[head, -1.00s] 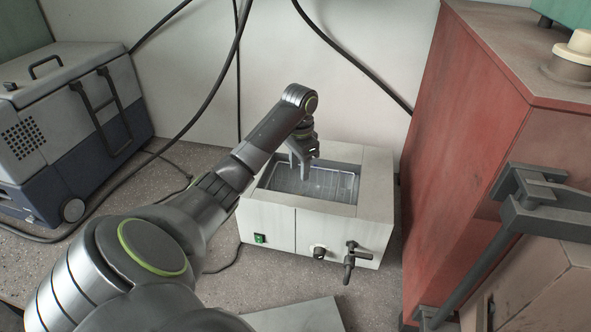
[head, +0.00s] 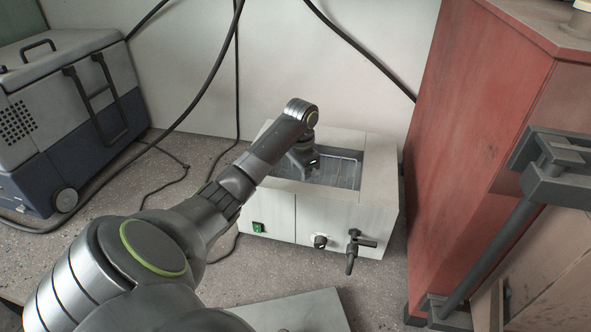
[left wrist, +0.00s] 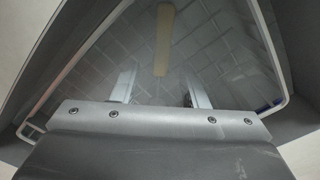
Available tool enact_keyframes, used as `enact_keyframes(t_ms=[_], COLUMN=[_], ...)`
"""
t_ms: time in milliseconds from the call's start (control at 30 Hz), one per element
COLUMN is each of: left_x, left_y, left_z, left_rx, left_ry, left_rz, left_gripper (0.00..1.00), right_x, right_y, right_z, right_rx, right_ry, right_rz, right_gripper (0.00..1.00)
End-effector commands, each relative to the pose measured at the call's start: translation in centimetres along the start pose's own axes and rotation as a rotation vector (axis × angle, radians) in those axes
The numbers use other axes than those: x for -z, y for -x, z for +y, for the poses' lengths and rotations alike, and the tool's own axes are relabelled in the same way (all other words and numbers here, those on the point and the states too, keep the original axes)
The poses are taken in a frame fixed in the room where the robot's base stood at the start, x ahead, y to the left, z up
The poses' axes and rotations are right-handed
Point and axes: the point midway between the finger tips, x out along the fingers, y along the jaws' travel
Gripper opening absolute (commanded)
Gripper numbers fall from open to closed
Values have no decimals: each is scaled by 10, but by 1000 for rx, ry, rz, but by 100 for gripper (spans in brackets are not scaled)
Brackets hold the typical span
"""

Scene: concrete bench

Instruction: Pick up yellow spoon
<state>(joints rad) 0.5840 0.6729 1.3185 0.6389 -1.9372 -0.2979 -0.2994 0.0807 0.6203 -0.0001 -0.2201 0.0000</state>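The yellow spoon (left wrist: 163,38) shows in the left wrist view as a pale yellow, long narrow strip lying in a tray with a grid-patterned bottom. Only part of it is visible, and it is not visible in the head view. My left gripper (left wrist: 160,92) is open, its two fingers apart, with the spoon ahead of it and roughly in line with the gap. Nothing is between the fingers. In the head view the left gripper (head: 306,160) reaches down into the open top of the white box-shaped bath (head: 270,211). My right gripper is not in view.
The wire-rimmed basket (head: 345,157) has raised walls around the left gripper. A tall red cabinet (head: 470,130) stands close on the right. A grey-blue case (head: 60,130) stands at the left. Black cables (head: 185,120) hang behind.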

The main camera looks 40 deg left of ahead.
Motion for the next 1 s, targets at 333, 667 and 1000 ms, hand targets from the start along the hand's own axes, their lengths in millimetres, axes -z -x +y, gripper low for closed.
enact_keyframes(t_ms=[333,667,1000], left_x=[0,0,1], left_y=[0,1,29], left_z=[0,0,-1], left_rx=[0,0,4], left_ry=[0,0,0], left_rz=[0,0,3], left_gripper=[10,0,0], right_x=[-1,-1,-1], right_y=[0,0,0], right_z=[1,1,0], right_rx=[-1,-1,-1], right_ry=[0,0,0], right_rz=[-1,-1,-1], right_gripper=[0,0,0])
